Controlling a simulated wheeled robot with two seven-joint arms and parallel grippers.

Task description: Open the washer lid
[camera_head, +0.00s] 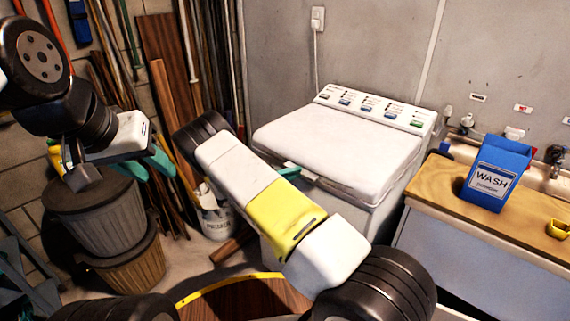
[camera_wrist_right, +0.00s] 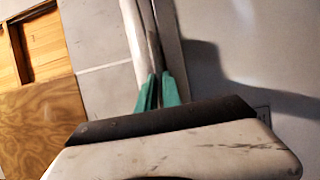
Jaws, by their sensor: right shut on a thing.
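The white washer (camera_head: 330,215) stands at the back centre in the head view, its control panel (camera_head: 370,107) at the rear. Its lid (camera_head: 335,148) lies down over the top, flat or nearly so; I cannot tell if its front edge is slightly raised. My right gripper (camera_head: 290,171) is at the lid's front edge, largely hidden behind my forearm. In the right wrist view, its teal fingers (camera_wrist_right: 162,92) are shut on the thin lid edge (camera_wrist_right: 150,35). My left gripper (camera_head: 112,165) is open and empty at the left, away from the washer.
A blue WASH box (camera_head: 497,172) and a yellow cup (camera_head: 558,229) stand on the wooden counter (camera_head: 440,182) right of the washer. The space above the lid is clear.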

